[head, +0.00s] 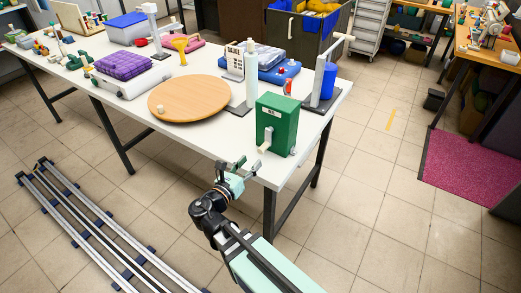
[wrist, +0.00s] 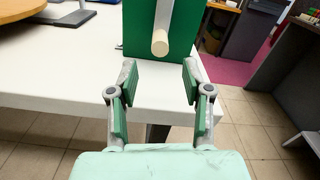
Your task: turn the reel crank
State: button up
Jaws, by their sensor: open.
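The reel is a green box (head: 277,125) at the near right corner of the white table. Its crank shows low on the front face as a pale arm with a cream knob (head: 263,149). In the wrist view, the green box (wrist: 194,22) is at the top, and the crank's knob (wrist: 159,43) points toward me, with its grey arm (wrist: 165,12) going up out of the picture. My gripper (head: 238,166) is open and empty, just off the table's near edge. In the wrist view, its two fingers (wrist: 160,74) are spread below the knob, apart from it.
The white table (head: 190,135) carries a round wooden board (head: 190,98), a pale cylinder (head: 251,75) and a stand with a blue roll (head: 327,82) near the reel. Floor rails (head: 90,225) lie at the left. The floor right of the table is clear up to a magenta mat (head: 475,170).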

aim_at(260, 151)
jog(key=p+x, duration=0.1)
jog(key=x, duration=0.6)
grip_shut()
